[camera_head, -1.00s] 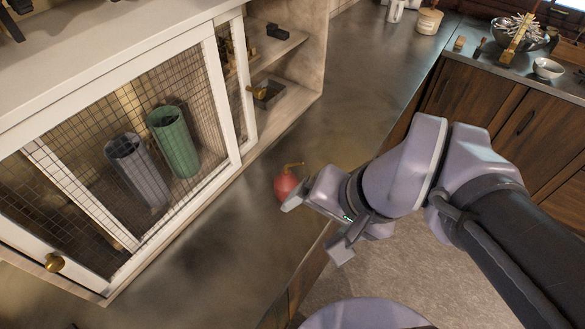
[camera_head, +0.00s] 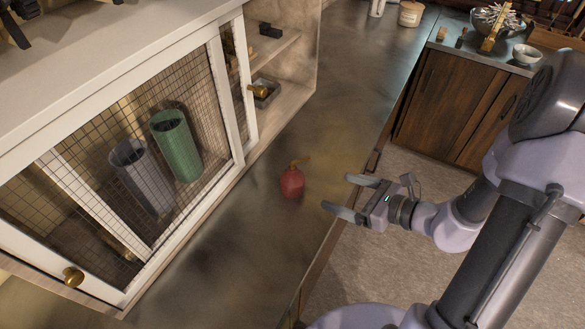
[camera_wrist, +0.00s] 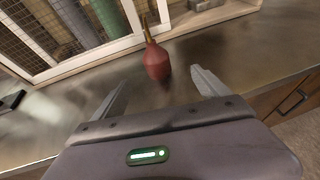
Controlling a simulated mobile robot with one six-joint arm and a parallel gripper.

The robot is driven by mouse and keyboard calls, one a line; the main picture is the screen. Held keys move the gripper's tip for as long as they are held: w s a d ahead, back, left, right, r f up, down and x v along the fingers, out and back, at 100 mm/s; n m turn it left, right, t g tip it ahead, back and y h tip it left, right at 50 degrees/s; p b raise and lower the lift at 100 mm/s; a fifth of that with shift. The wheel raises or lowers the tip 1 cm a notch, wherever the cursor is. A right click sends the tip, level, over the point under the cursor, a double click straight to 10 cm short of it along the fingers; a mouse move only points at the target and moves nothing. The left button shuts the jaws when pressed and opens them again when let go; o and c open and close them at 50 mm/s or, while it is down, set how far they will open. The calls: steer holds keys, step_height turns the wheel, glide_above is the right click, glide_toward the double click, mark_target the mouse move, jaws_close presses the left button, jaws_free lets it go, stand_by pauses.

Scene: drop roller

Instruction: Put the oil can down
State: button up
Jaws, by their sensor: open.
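The red oil can (camera_head: 292,183) with a brass spout stands upright on the dark countertop (camera_head: 247,215), in front of the mesh-doored cabinet. It also shows in the wrist view (camera_wrist: 156,62), beyond the fingertips and roughly between their lines. My gripper (camera_head: 344,196) is open and empty, to the right of the can near the counter's edge, with its fingers pointing toward the can and a clear gap between them. The wrist view shows both fingers (camera_wrist: 158,84) spread apart, with nothing between them.
The white cabinet (camera_head: 205,142) with wire mesh stands left of the can and holds a grey and a green cylinder (camera_head: 176,145). Open shelves (camera_head: 290,97) are behind. Bowls (camera_head: 526,55) and a jar (camera_head: 411,13) stand far back. The counter around the can is bare.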

mark_target(292, 180)
steer(key=b+x, duration=0.1)
steer(key=x, duration=0.4)
steer(key=b+x, duration=0.2)
steer(key=x, duration=0.4)
steer(key=s+b+x, duration=0.1)
steer(key=b+x, duration=0.1)
steer(key=x, duration=0.3)
steer(key=shift+w+a+f, duration=0.25)
steer(key=shift+a+f, duration=0.15)
steer(key=shift+f, duration=0.1)
steer(key=shift+c, duration=0.5)
steer(key=shift+r, duration=0.1)
steer(key=c, duration=1.8)
